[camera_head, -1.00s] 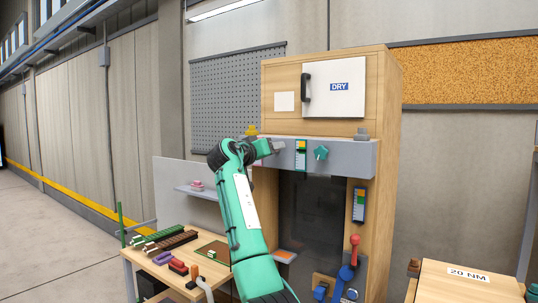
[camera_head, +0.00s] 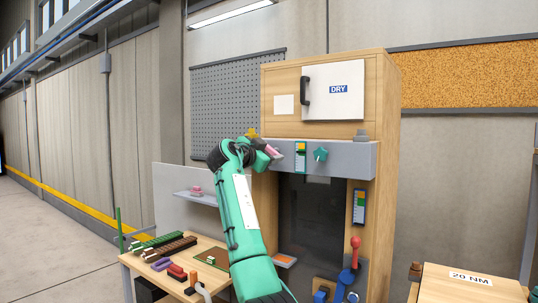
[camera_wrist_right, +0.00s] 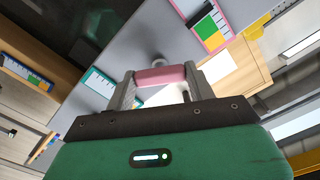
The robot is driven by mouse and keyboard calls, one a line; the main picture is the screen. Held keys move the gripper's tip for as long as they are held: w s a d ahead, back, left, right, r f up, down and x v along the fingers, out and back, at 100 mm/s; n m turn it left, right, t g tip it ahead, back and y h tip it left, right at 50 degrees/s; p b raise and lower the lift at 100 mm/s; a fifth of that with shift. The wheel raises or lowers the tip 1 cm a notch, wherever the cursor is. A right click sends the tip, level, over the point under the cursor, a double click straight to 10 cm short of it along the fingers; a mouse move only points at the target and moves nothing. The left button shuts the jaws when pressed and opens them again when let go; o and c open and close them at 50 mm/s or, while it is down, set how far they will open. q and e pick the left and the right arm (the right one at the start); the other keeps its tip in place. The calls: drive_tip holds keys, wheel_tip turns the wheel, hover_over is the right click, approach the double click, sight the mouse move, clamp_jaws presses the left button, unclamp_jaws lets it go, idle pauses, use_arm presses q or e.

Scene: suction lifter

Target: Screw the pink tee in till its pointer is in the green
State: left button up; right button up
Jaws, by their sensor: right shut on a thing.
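The pink tee (camera_wrist_right: 160,75) shows in the right wrist view as a bar between the two grey fingers of my right gripper (camera_wrist_right: 163,84), which is shut on it. Behind the bar, a pale round stem meets the grey panel (camera_wrist_right: 140,35). In the head view the pink tee (camera_head: 271,152) shows at the left end of the panel, partly hidden by my right gripper. A pink-edged scale card (camera_wrist_right: 208,25) with green and yellow fields lies beside the tee in the wrist view. My left gripper is not in view.
A teal-edged scale card (camera_head: 300,156) and a teal star knob (camera_head: 320,154) sit right of the tee on the panel. A white DRY door (camera_head: 335,88) is above. A red-topped lever (camera_head: 355,245) stands lower right. A bench (camera_head: 135,262) with tools is lower left.

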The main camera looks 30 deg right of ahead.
drive_tip(key=m, duration=1.2)
drive_tip(key=shift+f+b, duration=0.3)
drive_tip(key=shift+b, duration=0.1)
idle(0.3)
drive_tip(key=o, duration=1)
drive_tip(key=shift+w+r, duration=0.1)
drive_tip(key=shift+a, duration=0.1)
